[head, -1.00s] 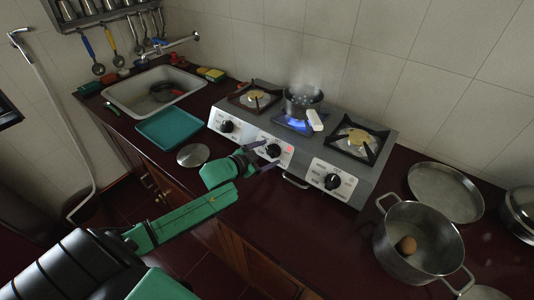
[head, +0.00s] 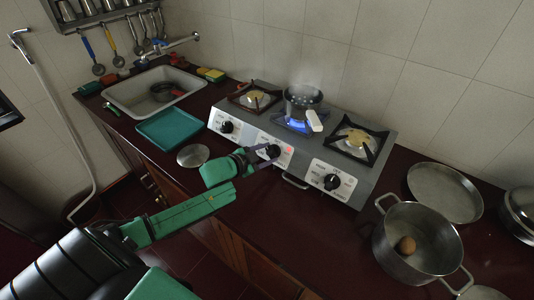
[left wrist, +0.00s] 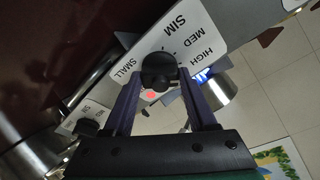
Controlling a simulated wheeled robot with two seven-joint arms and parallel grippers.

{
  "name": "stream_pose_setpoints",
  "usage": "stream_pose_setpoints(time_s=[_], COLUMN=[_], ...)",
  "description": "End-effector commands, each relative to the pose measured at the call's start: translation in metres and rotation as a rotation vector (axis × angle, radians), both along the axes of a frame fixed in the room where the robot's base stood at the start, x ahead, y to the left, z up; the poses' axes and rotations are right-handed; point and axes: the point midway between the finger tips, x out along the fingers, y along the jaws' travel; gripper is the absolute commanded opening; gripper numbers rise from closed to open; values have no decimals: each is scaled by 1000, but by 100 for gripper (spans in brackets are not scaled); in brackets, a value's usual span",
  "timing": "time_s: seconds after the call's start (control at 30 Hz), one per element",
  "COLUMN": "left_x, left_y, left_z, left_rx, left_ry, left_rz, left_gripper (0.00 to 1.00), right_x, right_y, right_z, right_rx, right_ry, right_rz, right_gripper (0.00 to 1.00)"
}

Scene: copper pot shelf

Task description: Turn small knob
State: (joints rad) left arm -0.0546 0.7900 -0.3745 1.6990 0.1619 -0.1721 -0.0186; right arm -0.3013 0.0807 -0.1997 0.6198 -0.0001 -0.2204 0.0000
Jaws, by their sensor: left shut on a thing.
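The black middle knob (head: 273,151) is on the front panel of the grey stove (head: 305,167), beside a small red light. In the left wrist view the knob (left wrist: 159,68) sits between my two fingers, with the labels SIM, MED, HIGH and SMALL on the white dial around it. My left gripper (head: 266,154) is shut on this knob, with a finger on either side. The middle burner shows a blue flame (head: 296,125) under a steaming small pot (head: 302,101). My right gripper is not in view.
The left knob (head: 227,127) and right knob (head: 332,182) are on the same panel. A large pot (head: 418,245) holding a brown egg stands on the counter at right, near a round tray (head: 445,193). A teal tray (head: 172,128) and a sink (head: 155,91) are at left.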

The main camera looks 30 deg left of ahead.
Motion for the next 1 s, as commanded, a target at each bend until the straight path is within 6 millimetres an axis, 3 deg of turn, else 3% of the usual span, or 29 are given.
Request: stream_pose_setpoints(time_s=[1.0], left_x=[2], left_y=[2], left_z=[4], left_rx=[718], left_ry=[-98], left_rz=[-418], left_gripper=[2], right_x=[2], right_y=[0], right_z=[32], right_rx=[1], right_ry=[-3], right_rz=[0], right_gripper=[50])
